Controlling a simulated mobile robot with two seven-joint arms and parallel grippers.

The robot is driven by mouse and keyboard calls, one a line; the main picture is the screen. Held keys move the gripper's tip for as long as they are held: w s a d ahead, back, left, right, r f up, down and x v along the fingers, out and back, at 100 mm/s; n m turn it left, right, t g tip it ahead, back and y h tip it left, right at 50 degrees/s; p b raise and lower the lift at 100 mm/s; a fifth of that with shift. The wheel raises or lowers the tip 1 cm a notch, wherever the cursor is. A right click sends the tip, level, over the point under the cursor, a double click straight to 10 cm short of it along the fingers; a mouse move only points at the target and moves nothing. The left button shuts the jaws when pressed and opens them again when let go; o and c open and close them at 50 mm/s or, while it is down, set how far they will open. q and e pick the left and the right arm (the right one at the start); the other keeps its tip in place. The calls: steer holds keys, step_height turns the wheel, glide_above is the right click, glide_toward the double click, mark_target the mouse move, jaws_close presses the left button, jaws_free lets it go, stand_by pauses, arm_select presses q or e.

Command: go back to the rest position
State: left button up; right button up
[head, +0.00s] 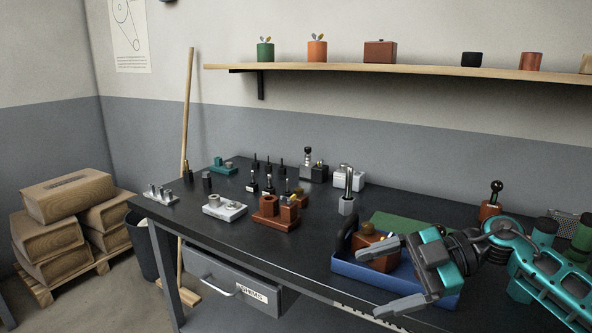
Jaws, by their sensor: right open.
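My right gripper (377,277) reaches in from the right, grey and teal. Its two fingers point left and stand apart, with nothing seen between them. In the picture it lies over the right part of a blue tray (345,268) on the dark workbench. The tray holds a brown block-like thing (371,243), partly covered by the upper finger. I cannot tell how high the gripper is above the tray. My left gripper is not in view.
The dark workbench (330,219) carries a white block (225,208), a brown holder (275,213) and several small tools. A drawer (233,286) is under its front edge. A shelf (420,71) runs along the wall. Sacks (68,190) lie on a pallet at left. A broom (187,120) leans on the wall.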

steer(key=s+a+m+t+y+p, duration=0.1)
steer(key=a+m+t+y, duration=0.2)
steer(key=a+t+y, duration=0.25)
steer(key=s+d+f+m+t+h+p, duration=0.1)
steer(key=s+d+f+m+t+h, duration=0.15)
steer(key=f+m+t+h, duration=0.45)
steer(key=s+d+f+m+t+h+p, duration=0.1)
steer(key=d+f+m+t+h, duration=0.25)
steer(key=f+m+h, duration=0.35)
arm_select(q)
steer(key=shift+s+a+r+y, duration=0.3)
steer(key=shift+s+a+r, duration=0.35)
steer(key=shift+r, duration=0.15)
arm_select(e)
steer(key=s+d+f+m+g+h, duration=0.3)
steer(key=s+f+m+g, duration=0.1)
steer(key=s+f, duration=0.8)
steer(key=shift+s+d+g, duration=0.2)
steer(key=shift+d+g, duration=0.05)
steer(key=shift+g, duration=0.35)
arm_select(q)
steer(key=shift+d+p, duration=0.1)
steer(key=shift+p, duration=0.2)
arm_select(e)
steer(key=shift+r+h, duration=0.1)
steer(key=shift+h, duration=0.15)
